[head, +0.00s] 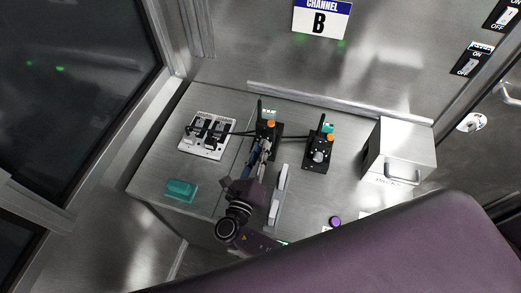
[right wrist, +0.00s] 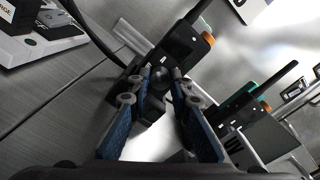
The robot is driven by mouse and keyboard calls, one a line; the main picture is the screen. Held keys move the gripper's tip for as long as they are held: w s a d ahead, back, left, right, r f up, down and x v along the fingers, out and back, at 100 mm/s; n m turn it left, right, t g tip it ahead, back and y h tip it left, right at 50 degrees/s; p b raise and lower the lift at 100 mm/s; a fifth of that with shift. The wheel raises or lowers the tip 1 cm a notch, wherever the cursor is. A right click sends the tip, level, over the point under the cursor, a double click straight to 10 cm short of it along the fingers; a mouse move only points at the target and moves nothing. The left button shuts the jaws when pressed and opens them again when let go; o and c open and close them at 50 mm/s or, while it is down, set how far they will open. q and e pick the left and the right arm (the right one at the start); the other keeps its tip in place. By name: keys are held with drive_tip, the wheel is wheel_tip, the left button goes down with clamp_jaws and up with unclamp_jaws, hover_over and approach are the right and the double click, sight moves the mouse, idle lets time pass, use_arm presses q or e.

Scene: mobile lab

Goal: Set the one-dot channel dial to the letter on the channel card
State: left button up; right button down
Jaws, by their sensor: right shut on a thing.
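The channel card (head: 318,22) on the back wall reads "CHANNEL B". Two black radios with antennas and orange knobs stand on the metal counter. My right gripper (head: 266,143) is at the left radio (head: 268,128), with its arm coming from below. In the right wrist view its fingertips (right wrist: 161,76) are shut on the round dark dial of that radio (right wrist: 184,47). The dial's letter setting is hidden by the fingers. The right radio (head: 318,150) stands apart, its dial showing. I cannot make out dots on either radio. My left gripper is not in view.
A white charger (head: 207,136) with cables stands left of the radios. A teal block (head: 181,190) lies at the counter's left front. A metal box with a handle (head: 402,150) stands at the right. A purple button (head: 335,221) is near the front.

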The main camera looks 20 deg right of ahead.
drive_tip(key=m+b, duration=0.2)
drive_tip(key=m, duration=0.2)
drive_tip(key=shift+f+m, duration=0.1)
drive_tip(key=shift+m, duration=0.3)
drive_tip(key=m+b, duration=0.2)
drive_tip(key=m, duration=0.1)
drive_tip(key=shift+m, duration=0.3)
drive_tip(key=m+b, duration=0.2)
drive_tip(key=m, duration=0.2)
drive_tip(key=shift+d+b, duration=0.1)
drive_tip(key=shift+b, duration=0.25)
drive_tip(key=shift+s+m+b, duration=0.1)
drive_tip(key=shift+m+b, duration=0.95)
drive_tip(key=shift+m, duration=0.65)
drive_tip(key=c, duration=2)
unclamp_jaws()
drive_tip(key=shift+c, duration=0.2)
drive_tip(key=shift+s, duration=0.1)
